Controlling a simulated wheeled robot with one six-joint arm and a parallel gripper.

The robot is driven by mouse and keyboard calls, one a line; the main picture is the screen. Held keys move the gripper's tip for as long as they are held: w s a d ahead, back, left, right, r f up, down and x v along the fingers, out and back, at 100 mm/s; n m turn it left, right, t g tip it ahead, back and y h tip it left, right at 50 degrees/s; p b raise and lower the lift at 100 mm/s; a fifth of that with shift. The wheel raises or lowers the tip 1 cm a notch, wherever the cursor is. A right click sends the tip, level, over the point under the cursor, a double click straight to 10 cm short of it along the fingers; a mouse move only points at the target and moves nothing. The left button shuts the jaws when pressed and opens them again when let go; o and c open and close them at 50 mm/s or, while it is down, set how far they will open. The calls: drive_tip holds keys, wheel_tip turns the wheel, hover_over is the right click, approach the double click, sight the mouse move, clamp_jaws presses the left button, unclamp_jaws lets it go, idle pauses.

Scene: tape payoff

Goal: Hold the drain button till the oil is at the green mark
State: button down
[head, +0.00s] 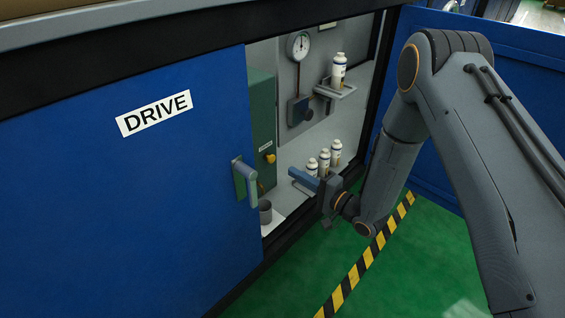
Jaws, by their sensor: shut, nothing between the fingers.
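A small yellow button or knob (269,158) sticks out of the green box (262,120) inside the open cabinet, under a small label too small to read. I cannot tell whether it is the drain button. A round dial gauge (298,45) with a thin stem below it is on the grey back panel. No oil level or green mark can be made out. A dark cup (265,212) stands below the green box. My gripper (294,173) is shut and empty at the cabinet opening, to the right of the yellow button in the picture and apart from it.
The blue DRIVE door (120,190) with its handle (245,181) covers the left of the cabinet. A bottle (339,72) stands on a bracket; several more (335,153) stand lower, behind my gripper. Green floor with a striped line (345,290) lies in front.

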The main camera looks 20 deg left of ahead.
drive_tip(key=p+v, duration=0.1)
drive_tip(key=v, duration=0.4)
drive_tip(key=shift+d, duration=0.2)
